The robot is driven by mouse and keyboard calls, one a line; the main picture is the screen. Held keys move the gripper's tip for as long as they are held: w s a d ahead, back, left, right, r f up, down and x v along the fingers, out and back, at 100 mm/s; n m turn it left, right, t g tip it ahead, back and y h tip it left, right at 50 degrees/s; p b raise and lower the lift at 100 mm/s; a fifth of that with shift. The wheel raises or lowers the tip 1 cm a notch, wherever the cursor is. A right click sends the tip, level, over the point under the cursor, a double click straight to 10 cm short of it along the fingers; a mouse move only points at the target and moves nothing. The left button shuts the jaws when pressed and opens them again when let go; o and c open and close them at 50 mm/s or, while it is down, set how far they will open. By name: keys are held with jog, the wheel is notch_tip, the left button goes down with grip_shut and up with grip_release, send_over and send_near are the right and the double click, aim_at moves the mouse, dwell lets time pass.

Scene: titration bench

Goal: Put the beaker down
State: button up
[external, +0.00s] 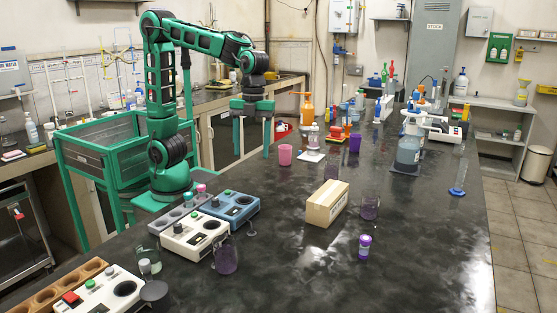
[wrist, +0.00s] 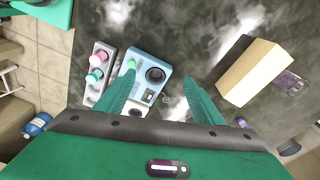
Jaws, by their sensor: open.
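My gripper (external: 252,150) is open and empty, raised at the left of the dark bench. In the wrist view its two green fingers (wrist: 158,78) are apart with nothing between them, above a blue instrument (wrist: 140,62). Several clear glass vessels could be the beaker; I cannot tell which. One purple-tinted glass (external: 226,256) stands in front of the white instrument. Another (external: 369,205) stands right of the cardboard box, and a clear one (external: 149,257) is at the lower left. My gripper touches none of them.
The cardboard box (external: 325,204) sits mid-bench, with a purple-capped jar (external: 364,246) nearby. The blue instrument (external: 231,205) and white instrument (external: 194,235) are at the left. Bottles and a pink cup (external: 285,155) stand further back. The front right of the bench is clear.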

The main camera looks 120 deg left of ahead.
jog(key=s+d+f+n, duration=0.1)
jog(key=s+d, duration=0.1)
jog(key=s, duration=0.3)
jog(key=s+d+f+n, duration=0.1)
jog(key=s+d, duration=0.2)
jog(key=s, duration=0.1)
jog(key=s+d+f+n, duration=0.1)
jog(key=s+d+n, duration=0.1)
jog(key=s, duration=0.3)
jog(key=shift+s+d+f, duration=0.25)
jog(key=shift+s+d, duration=0.05)
jog(key=shift+d, duration=0.3)
jog(key=s+f+n+y, duration=0.1)
jog(key=s+f+n, duration=0.2)
jog(key=s, duration=0.8)
notch_tip(320, 180, down, 2)
jog(key=shift+d+f+n, duration=0.1)
jog(key=shift+d+n, duration=0.25)
jog(key=shift+n, duration=0.05)
jog(key=shift+s, duration=0.1)
